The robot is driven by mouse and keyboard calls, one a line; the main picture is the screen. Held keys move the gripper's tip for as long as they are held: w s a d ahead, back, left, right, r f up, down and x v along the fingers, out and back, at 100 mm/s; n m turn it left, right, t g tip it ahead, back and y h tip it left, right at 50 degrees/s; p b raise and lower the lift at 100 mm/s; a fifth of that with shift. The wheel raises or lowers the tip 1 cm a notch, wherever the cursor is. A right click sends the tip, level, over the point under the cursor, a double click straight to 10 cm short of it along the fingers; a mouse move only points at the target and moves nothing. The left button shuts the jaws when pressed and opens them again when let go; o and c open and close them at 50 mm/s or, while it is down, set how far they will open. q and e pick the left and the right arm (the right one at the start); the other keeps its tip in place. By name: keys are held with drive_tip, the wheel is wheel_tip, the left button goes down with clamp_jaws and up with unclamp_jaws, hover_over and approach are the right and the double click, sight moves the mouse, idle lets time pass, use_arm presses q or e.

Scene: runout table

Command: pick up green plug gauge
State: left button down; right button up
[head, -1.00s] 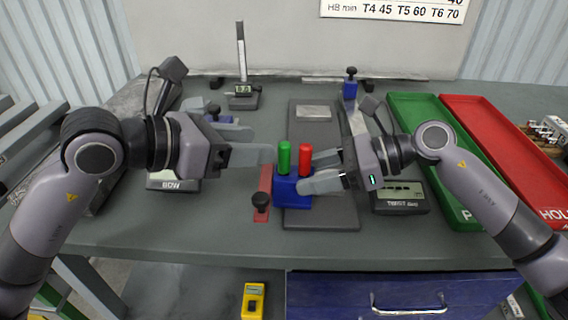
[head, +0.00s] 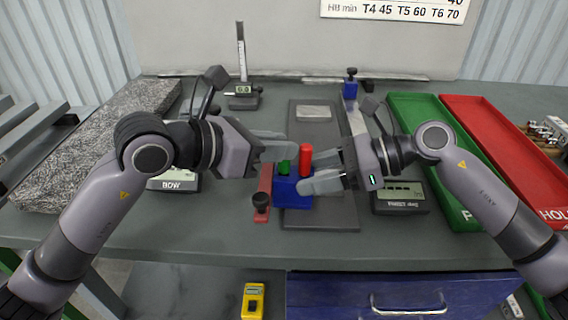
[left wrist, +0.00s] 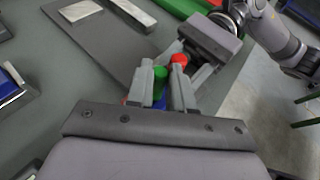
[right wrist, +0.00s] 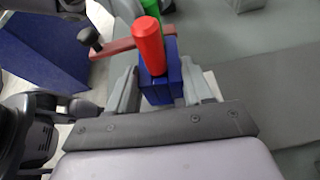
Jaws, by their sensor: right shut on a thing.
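The green plug gauge (head: 285,166) stands upright in a blue block (head: 290,190), next to a red plug gauge (head: 305,157). My left gripper (head: 284,152) is open, with its fingers around the upper part of the green gauge and partly hiding it. In the left wrist view the green gauge (left wrist: 160,76) shows between the two spread fingers; whether they touch it I cannot tell. My right gripper (head: 318,170) is shut on the blue block, seen between its fingers in the right wrist view (right wrist: 158,90); the red gauge (right wrist: 149,45) rises above them.
The block sits on the near part of a grey plate (head: 335,215). A red bar with a black knob (head: 261,200) lies on its left. A display unit (head: 402,198) stands to the right, before green (head: 425,110) and red (head: 480,110) trays. A height gauge (head: 243,95) stands behind.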

use_arm(q)
wheel_tip(320, 180, up, 10)
idle(0.6)
use_arm(e)
drive_tip(key=o, duration=1.2)
drive_tip(key=shift+d, duration=0.1)
